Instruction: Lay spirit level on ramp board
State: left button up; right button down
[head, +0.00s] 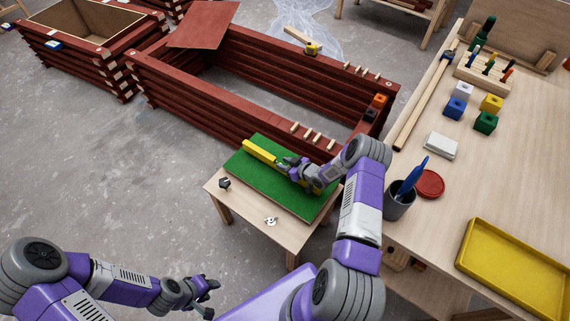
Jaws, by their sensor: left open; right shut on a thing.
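The yellow spirit level (260,150) is at the green mat (262,178) on the small low table. My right gripper (290,166) is shut on it and hides part of its length. I cannot tell whether the level touches the mat. A flat red-brown board (204,24), which looks like the ramp board, rests at a tilt on the far left corner of the red batten frame (225,95). My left gripper (207,288) is open and empty, low in front of the small table.
Wooden pegs (313,136) and dark and orange blocks (379,101) sit on the frame's rims. A yellow tape measure (311,48) is on its far rim. The workbench on the right holds a grey cup (399,205), coloured blocks and a yellow tray (515,268).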

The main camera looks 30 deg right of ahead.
jog(key=shift+f, duration=0.3)
jog(key=c, duration=0.7)
grip_release()
jog(key=shift+f, duration=0.1)
notch_tip(320, 180, up, 10)
jog(key=p, duration=0.3)
jog(key=shift+p, duration=0.4)
jog(key=s+a+m+g+p, duration=0.25)
jog(key=s+a, duration=0.35)
jog(key=a, duration=0.3)
jog(key=s+a+m+g+p, duration=0.1)
jog(key=s+a+m+g, duration=0.15)
jog(key=s+a, duration=0.45)
jog(key=s+a+r+g+p, duration=0.1)
jog(key=s+a+g, duration=0.2)
jog(key=s+a, duration=0.2)
jog(key=s+a+r+m+g+p, duration=0.1)
jog(key=s+a+g, duration=0.2)
jog(key=s, duration=0.7)
jog(key=shift+s+a+r+y, duration=0.3)
jog(key=shift+s+a, duration=0.1)
jog(key=shift+a, duration=0.55)
